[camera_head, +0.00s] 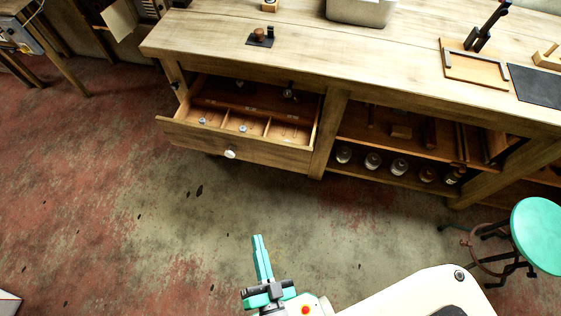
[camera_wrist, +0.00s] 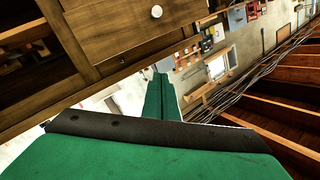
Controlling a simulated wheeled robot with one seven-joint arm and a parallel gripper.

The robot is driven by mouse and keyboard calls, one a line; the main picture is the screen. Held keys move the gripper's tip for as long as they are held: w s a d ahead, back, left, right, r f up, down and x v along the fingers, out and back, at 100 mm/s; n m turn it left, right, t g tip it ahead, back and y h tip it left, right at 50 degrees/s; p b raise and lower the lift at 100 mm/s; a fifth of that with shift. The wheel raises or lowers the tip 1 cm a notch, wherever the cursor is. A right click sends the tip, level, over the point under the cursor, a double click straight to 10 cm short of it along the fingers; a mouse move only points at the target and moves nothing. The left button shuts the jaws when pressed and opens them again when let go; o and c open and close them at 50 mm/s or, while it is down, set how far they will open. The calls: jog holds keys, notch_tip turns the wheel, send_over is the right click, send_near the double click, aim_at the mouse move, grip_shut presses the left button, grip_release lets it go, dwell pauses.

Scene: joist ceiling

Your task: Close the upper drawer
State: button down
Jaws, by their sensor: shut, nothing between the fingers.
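A wooden drawer (camera_head: 255,153) with a round pale knob (camera_head: 230,152) stands pulled out under the left part of the workbench. Its inside shows dividers and a few small metal items. I cannot tell whether another drawer lies above or below it. In the wrist view a wooden front (camera_wrist: 130,35) with a white knob (camera_wrist: 156,11) shows at the top. My gripper (camera_head: 257,238) has green fingers pressed together and empty. It is in front of the drawer, nearer the camera and apart from it. The fingers also show in the wrist view (camera_wrist: 161,78).
The workbench (camera_head: 220,45) has open shelves with jars (camera_head: 372,161) to the right of the drawer. A green stool (camera_head: 540,232) stands at the far right. The floor (camera_head: 150,220) between my gripper and the drawer is clear.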

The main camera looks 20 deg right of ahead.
jog(key=w+d+f+m+g+h, duration=0.1)
jog(key=w+d+f+m+h, duration=0.3)
jog(key=w+f+m, duration=0.35)
jog(key=w+d+f+m+g+h, duration=0.1)
jog(key=w+d+f+m+h, duration=0.3)
jog(key=w+m, duration=0.55)
send_near(279, 154)
jog(key=shift+m+g, duration=0.4)
jog(key=x, duration=0.6)
jog(key=shift+w+d+r, duration=0.15)
jog(key=shift+w+r, duration=0.05)
jog(key=shift+r, duration=0.05)
jog(key=shift+w, duration=0.1)
